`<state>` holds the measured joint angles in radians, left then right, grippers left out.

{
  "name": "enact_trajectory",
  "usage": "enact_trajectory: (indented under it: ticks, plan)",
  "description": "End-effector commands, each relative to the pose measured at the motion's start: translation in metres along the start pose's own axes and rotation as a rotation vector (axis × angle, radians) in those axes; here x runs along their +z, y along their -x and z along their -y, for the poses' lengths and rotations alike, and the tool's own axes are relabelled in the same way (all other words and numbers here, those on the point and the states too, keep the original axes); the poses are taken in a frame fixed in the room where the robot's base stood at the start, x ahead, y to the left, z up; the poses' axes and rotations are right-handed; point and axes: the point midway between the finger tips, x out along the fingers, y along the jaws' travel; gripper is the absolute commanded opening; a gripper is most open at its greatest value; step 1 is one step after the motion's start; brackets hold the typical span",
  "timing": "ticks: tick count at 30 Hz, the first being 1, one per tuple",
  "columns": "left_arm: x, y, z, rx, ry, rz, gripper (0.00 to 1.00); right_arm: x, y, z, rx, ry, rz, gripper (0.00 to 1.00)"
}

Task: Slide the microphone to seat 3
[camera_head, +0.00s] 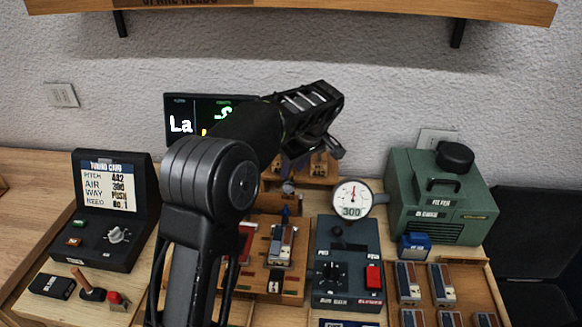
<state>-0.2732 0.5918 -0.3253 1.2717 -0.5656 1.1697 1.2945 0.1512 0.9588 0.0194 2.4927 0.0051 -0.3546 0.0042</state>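My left arm rises through the middle of the picture, and its gripper (332,148) hangs in front of the wall, to the right of the dark display (181,118). Its fingers are seen edge-on and overlap, so I cannot tell whether they are open or shut. A small grey rounded piece (288,187), possibly the microphone, stands below the gripper, behind a wooden reed block (291,285). The gripper is apart from it in the picture. The arm hides part of the block and the display. No seat numbers can be read. My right gripper is not in view.
A dark tuning card box (106,250) stands left. A control box (346,285) with a red button and a round gauge (352,198) reading 300 is right of centre. A green machine (440,200) and a reed tray (484,272) are farther right. A shelf (400,10) spans the top.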

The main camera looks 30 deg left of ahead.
Motion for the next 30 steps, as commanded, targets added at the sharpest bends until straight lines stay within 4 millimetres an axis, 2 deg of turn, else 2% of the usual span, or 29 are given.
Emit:
enact_trajectory:
  ticks: [3,14,17,25,30]
  plan:
    - [0.000,-0.001,0.001,-0.002,0.000,0.000,0.43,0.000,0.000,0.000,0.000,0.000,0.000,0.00]
    - [-0.001,0.005,0.001,-0.003,0.001,-0.002,0.43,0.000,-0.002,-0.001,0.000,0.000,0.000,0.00]
    - [-0.001,0.016,0.001,-0.001,0.000,-0.002,0.43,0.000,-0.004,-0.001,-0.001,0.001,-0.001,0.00]
    - [-0.001,0.060,0.000,0.000,0.001,-0.002,0.43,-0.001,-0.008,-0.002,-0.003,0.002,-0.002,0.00]
    - [0.000,0.075,0.000,-0.002,0.000,-0.001,0.43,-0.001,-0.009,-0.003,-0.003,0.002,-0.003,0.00]
